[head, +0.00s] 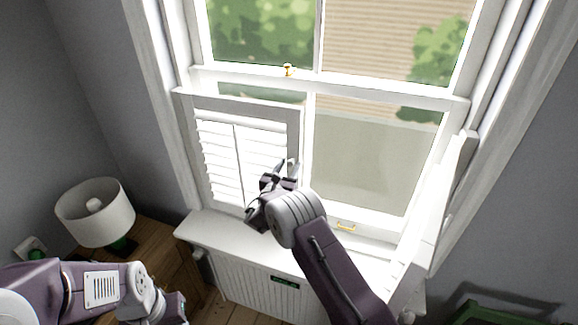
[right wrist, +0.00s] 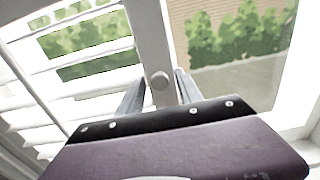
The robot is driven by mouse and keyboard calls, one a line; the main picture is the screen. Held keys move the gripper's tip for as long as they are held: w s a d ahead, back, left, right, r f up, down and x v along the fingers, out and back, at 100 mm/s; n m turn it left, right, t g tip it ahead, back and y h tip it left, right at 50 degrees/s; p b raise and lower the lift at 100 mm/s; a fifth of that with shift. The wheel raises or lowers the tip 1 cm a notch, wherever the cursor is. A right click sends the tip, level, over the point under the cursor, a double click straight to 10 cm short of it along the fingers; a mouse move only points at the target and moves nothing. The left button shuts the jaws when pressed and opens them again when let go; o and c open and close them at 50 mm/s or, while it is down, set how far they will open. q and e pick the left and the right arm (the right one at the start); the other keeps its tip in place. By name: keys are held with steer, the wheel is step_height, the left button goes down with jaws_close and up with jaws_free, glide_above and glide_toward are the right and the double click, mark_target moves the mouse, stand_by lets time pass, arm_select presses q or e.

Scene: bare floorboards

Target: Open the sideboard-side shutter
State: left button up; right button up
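The sideboard-side shutter (head: 243,160) is the white louvred panel over the lower left part of the window. It stands across the left pane, its free edge near the middle bar. Its round knob (right wrist: 158,80) shows on the stile in the right wrist view. My right gripper (head: 284,172) is at this free edge. Its fingers (right wrist: 160,84) are apart, one on each side of the knob, with gaps visible; I see no clear contact. My left gripper (head: 172,309) is low at the left, and its fingers are not clear.
A wooden sideboard (head: 158,238) with a white lamp (head: 95,211) stands left of the window. A white sill (head: 215,230) tops a ribbed panel below. The other shutter (head: 440,205) is swung out at the right. A green-framed thing (head: 490,313) is at lower right.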

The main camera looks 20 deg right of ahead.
jaws_close()
stand_by(1.2)
